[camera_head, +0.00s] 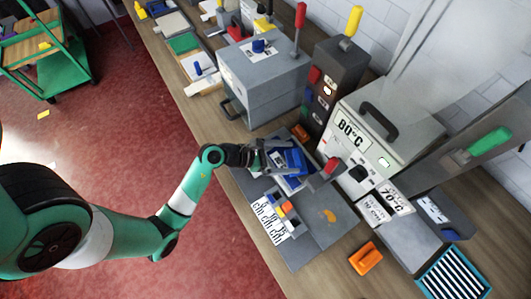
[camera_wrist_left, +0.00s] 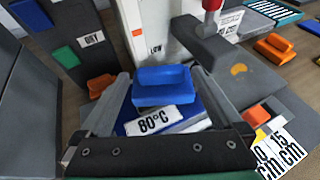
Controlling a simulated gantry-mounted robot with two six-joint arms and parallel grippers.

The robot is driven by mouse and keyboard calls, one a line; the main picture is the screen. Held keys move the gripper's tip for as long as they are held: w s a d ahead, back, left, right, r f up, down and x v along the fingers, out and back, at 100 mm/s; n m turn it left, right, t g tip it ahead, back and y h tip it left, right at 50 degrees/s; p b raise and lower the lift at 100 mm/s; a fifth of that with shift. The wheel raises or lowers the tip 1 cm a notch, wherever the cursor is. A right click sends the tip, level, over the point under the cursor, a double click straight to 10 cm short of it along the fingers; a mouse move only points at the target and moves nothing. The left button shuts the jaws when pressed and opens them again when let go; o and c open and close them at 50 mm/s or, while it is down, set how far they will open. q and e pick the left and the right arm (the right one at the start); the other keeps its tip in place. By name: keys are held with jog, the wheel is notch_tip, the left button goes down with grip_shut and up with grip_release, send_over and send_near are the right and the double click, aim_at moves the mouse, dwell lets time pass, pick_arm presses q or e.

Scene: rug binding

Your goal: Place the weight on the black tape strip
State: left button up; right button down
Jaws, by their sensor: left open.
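A blue block with a raised blue handle (camera_wrist_left: 162,86) and a white "80°C" label (camera_wrist_left: 160,119) sits between the fingers of my left gripper in the left wrist view; it may be the weight. In the head view the blue block (camera_head: 293,160) is at the bench middle, partly covered by my left gripper (camera_head: 280,155). The gripper is open, with one finger on each side of the block; whether they touch it I cannot tell. I cannot make out a black tape strip. My right gripper is not in view.
A grey press with a red-knobbed lever (camera_head: 328,170) and a white "80°C" box (camera_head: 385,135) stand close to the right. An orange block (camera_head: 366,257) lies on the bench toward the front. Number cards (camera_head: 270,218) lie on the grey plate (camera_head: 322,232). A grey cabinet (camera_head: 262,85) stands behind.

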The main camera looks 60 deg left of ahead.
pick_arm(q)
jog(key=p+v, duration=0.1)
jog(key=v, duration=0.8)
jog(key=shift+s+r, duration=0.15)
jog(key=shift+s, duration=0.15)
jog(key=shift+a, duration=0.1)
